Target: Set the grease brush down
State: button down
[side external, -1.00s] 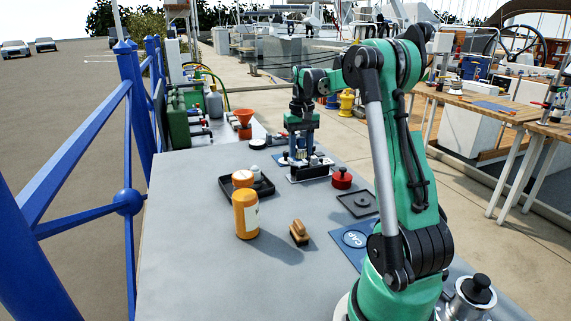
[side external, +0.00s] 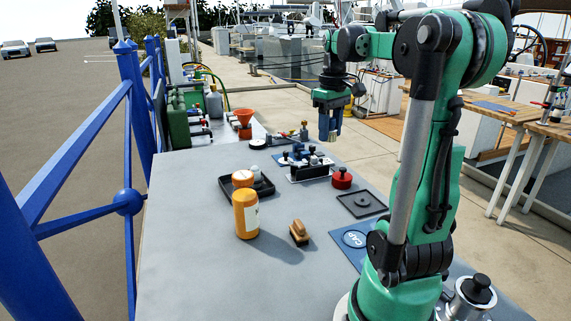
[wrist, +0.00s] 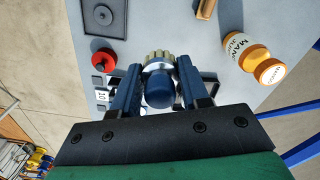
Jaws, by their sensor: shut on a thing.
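My gripper (side external: 330,130) is raised in the air near the table's far right edge. In the wrist view my gripper (wrist: 159,78) is shut on the grease brush (wrist: 160,92). The brush has a rounded blue handle end, a silver band and cream bristles. The handle end faces the wrist camera and the bristles point away. In the side view only a little blue and silver of it shows between the fingers. The grey tabletop (side external: 190,270) lies below.
A rack with black knobs (side external: 311,172) and a red lidded pot (side external: 342,178) stand near the gripper. A dark square mat (side external: 361,204), a black tray (side external: 262,191), an orange bottle (side external: 246,218) and a wooden-backed block (side external: 299,233) are on the table. The left front tabletop is clear.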

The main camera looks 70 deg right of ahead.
aim_at(324, 218)
jog(key=f, duration=2)
jog(key=shift+s+a, duration=0.1)
jog(key=shift+s, duration=0.1)
jog(key=shift+f, duration=0.1)
jog(key=shift+c, duration=2.2)
grip_release()
notch_tip(324, 218, up, 12)
jog(key=w+a+n+t, duration=0.2)
jog(key=w+a+t, duration=0.1)
jog(key=a, duration=1)
jog(key=w+a+r+n+t, duration=0.1)
jog(key=w+a+t, duration=0.3)
jog(key=a, duration=0.9)
jog(key=shift+w+r+n, duration=0.3)
jog(key=shift+w+n, duration=0.6)
jog(key=shift+w, duration=0.2)
jog(key=shift+d, duration=0.1)
